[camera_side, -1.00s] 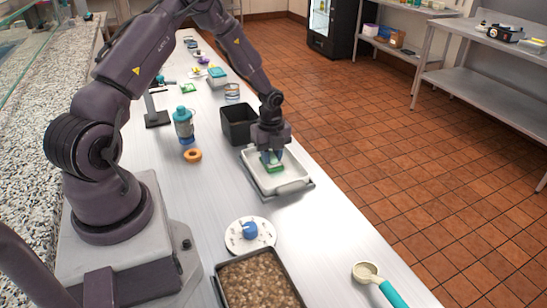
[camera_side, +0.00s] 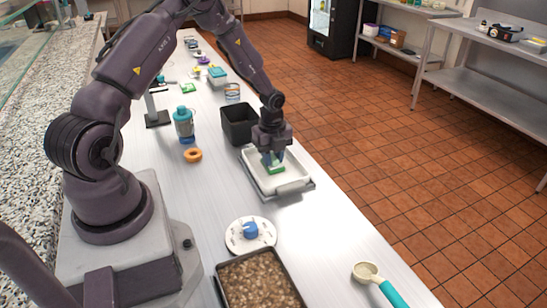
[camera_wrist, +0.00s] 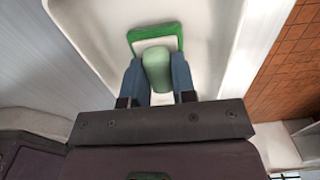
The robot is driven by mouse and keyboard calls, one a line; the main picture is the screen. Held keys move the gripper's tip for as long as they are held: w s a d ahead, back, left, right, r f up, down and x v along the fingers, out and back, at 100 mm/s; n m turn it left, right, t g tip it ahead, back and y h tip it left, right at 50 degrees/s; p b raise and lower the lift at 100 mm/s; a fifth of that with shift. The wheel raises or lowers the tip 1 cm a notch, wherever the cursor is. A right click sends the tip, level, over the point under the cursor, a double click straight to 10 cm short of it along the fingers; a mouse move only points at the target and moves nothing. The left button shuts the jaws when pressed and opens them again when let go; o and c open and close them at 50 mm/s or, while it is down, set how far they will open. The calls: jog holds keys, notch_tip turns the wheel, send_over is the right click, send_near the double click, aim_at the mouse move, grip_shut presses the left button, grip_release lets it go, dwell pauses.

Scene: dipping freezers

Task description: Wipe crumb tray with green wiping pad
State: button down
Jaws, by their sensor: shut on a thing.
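The crumb tray (camera_side: 294,183) is a white shallow tray with a grey rim underneath, on the metal counter. The green wiping pad (camera_side: 276,170) is in the tray, with its green-edged base low over or on the tray floor; I cannot tell whether it touches. My gripper (camera_side: 272,158) points down over the tray and is shut on the pad's pale green handle. In the wrist view the blue fingers of my gripper (camera_wrist: 158,85) are on both sides of the handle, and the pad's green-edged base (camera_wrist: 155,32) shows beyond it. The white tray floor (camera_wrist: 215,50) surrounds the pad.
A black bin (camera_side: 240,124) stands just behind the tray. A blue-topped bottle (camera_side: 184,122) and an orange ring (camera_side: 193,155) are to the left. A white disc with a blue knob (camera_side: 250,233), a pan of brown food (camera_side: 258,281) and a scoop (camera_side: 367,271) lie in front.

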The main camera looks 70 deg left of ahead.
jog(key=shift+d+f, duration=0.2)
jog(key=shift+d, duration=1.2)
jog(key=shift+a+r, duration=0.1)
jog(key=shift+r, duration=3.5)
jog(key=shift+w, duration=0.1)
